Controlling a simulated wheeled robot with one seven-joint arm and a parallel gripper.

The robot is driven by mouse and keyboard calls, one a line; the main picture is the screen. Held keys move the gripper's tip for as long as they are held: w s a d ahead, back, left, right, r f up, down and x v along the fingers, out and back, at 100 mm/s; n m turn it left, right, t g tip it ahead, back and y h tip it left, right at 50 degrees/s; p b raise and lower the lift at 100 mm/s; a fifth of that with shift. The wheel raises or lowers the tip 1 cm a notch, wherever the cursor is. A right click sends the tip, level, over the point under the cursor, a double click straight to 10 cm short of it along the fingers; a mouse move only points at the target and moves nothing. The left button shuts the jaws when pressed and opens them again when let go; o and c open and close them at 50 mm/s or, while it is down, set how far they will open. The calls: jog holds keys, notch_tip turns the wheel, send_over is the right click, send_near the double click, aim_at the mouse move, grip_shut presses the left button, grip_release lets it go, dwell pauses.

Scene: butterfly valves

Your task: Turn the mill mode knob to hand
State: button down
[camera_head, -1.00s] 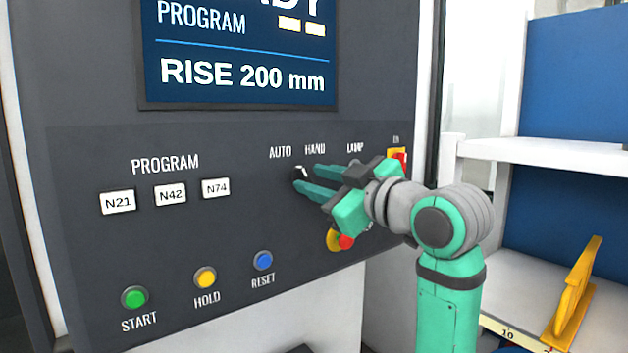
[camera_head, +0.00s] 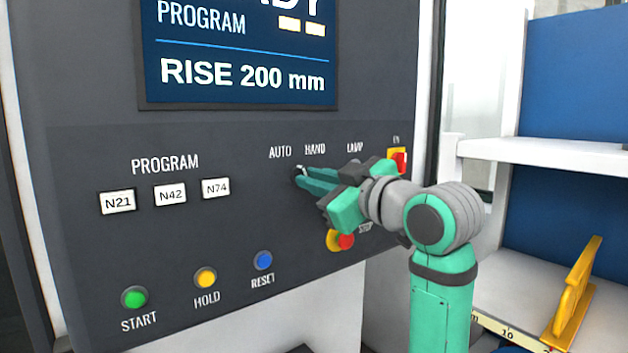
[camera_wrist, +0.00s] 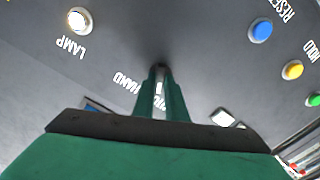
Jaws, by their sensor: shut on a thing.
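The mill mode knob (camera_head: 299,171) is a small black knob with a white mark, below the AUTO and HAND labels on the dark panel (camera_head: 100,245). My gripper (camera_head: 305,178) is shut on it, with both green fingers close together at the knob. In the wrist view my gripper's fingers (camera_wrist: 160,75) meet the panel close to the HAND label, and they hide most of the knob. The knob's exact pointing direction is hard to tell.
A red and yellow switch (camera_head: 398,160) is right of my gripper, and a red stop button (camera_head: 346,242) on yellow is just below it. START, HOLD and RESET (camera_head: 263,260) buttons line the lower panel. A white shelf (camera_head: 550,150) stands at right.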

jog(key=m, duration=1.1)
dwell(0.3)
jog(key=shift+d+m, duration=0.1)
jog(key=shift+m, duration=0.2)
jog(key=c, duration=1.8)
grip_release()
jog(key=v, duration=1)
jog(key=shift+s+d, duration=0.2)
jog(key=shift+s, duration=0.15)
